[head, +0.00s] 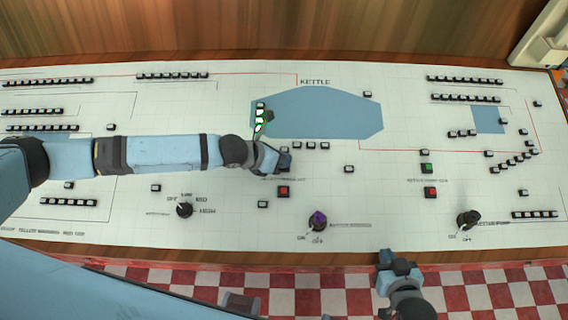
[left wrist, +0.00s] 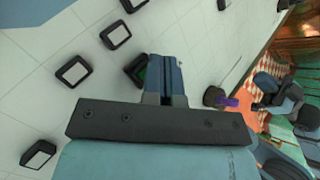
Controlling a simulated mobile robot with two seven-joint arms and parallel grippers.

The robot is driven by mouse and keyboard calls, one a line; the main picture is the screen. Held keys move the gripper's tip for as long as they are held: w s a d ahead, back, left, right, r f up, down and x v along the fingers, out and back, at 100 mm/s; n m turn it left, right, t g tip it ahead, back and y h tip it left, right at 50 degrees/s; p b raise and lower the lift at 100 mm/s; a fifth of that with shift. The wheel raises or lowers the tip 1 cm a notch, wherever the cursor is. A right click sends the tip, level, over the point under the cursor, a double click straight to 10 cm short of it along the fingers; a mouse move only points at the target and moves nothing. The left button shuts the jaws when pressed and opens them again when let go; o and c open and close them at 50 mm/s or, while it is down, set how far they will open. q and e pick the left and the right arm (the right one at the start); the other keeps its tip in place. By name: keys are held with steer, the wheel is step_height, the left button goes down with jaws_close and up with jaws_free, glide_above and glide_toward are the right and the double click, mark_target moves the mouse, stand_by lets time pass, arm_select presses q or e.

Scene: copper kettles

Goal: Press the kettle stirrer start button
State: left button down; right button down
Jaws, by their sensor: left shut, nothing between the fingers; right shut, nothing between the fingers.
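The control panel (head: 330,180) is a pale sloping board with a blue kettle outline (head: 330,112). My left gripper (head: 284,163) is shut and empty above the panel, just below the kettle outline. In the left wrist view its closed fingers (left wrist: 165,68) point at the panel. Beside and partly behind them is a dark-framed button with a green face (left wrist: 142,72); I cannot tell whether they touch it. In the head view the gripper covers that spot, just above a red button (head: 283,191). My right gripper (head: 390,258) is shut and empty near the panel's front edge.
A purple-topped knob (head: 318,220) stands below the red button. To the right are another green button (head: 427,168), a red one (head: 430,192) and a dark knob (head: 467,219). A dark knob (head: 185,209) is at the left. Small white buttons are scattered about.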

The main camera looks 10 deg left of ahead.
arm_select(q)
steer(key=shift+f, duration=0.2)
arm_select(e)
steer(key=shift+f, duration=0.15)
arm_select(q)
steer(key=shift+s+r+p, duration=0.15)
steer(key=shift+r+p, duration=0.5)
steer(key=shift+r, duration=0.1)
arm_select(e)
steer(key=shift+r, duration=0.8)
